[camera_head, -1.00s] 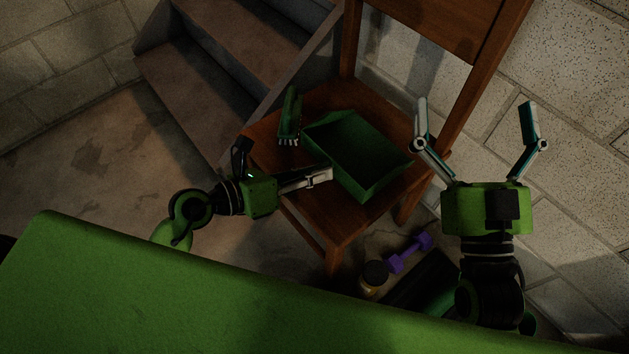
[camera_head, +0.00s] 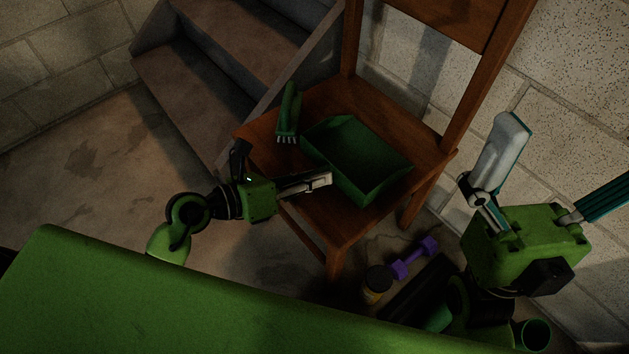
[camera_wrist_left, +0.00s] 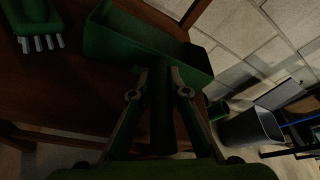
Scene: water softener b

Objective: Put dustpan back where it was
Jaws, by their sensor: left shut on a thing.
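The dustpan (camera_head: 352,152) is a dark green open tray on the wooden chair seat. It also shows in the left wrist view (camera_wrist_left: 145,42). My left gripper (camera_head: 326,181) reaches over the front of the seat to the dustpan's near side.
A green brush (camera_head: 288,112) with pale bristles lies left of the dustpan on the wooden chair (camera_head: 310,212). Steps (camera_head: 205,90) rise behind to the left. A purple dumbbell (camera_head: 413,258) and a jar (camera_head: 377,282) are on the floor. The left wrist view shows a grey bin (camera_wrist_left: 250,132).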

